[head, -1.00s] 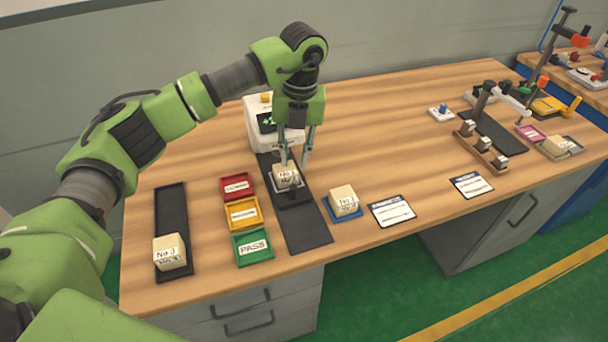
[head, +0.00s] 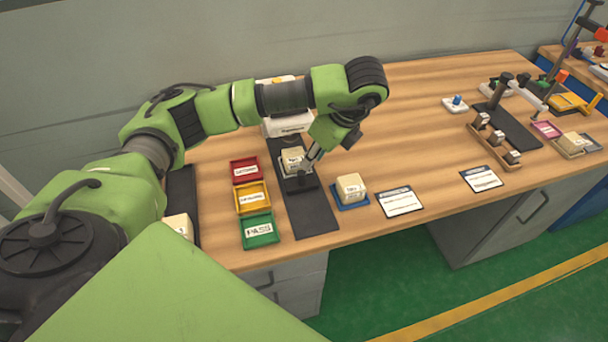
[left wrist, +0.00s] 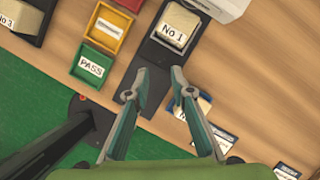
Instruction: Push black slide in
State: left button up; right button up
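The black slide (head: 303,184) sits on a long black rail (head: 310,219) in front of a white machine (head: 287,124). A pale block marked No 1 (head: 293,161) rests on the slide. In the left wrist view, the slide (left wrist: 161,51) and its block (left wrist: 180,24) are at the top. My left gripper (head: 308,168) is tilted beside the front right of the block, partly hidden by its own wrist. In the left wrist view its fingers (left wrist: 156,84) are spread and empty, with tips just in front of the slide. Contact cannot be told. My right gripper is not in view.
Red (head: 246,169), yellow (head: 252,197) and green PASS (head: 258,230) trays stand left of the rail. Another block (head: 351,187) on a blue pad and a label card (head: 399,201) lie to the right. Another block (head: 179,226) sits at far left, partly hidden by my arm.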

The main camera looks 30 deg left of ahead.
aim_at(302, 173)
pick_arm(q)
jog(key=x, duration=1)
jog(key=shift+p, duration=0.4)
grip_shut()
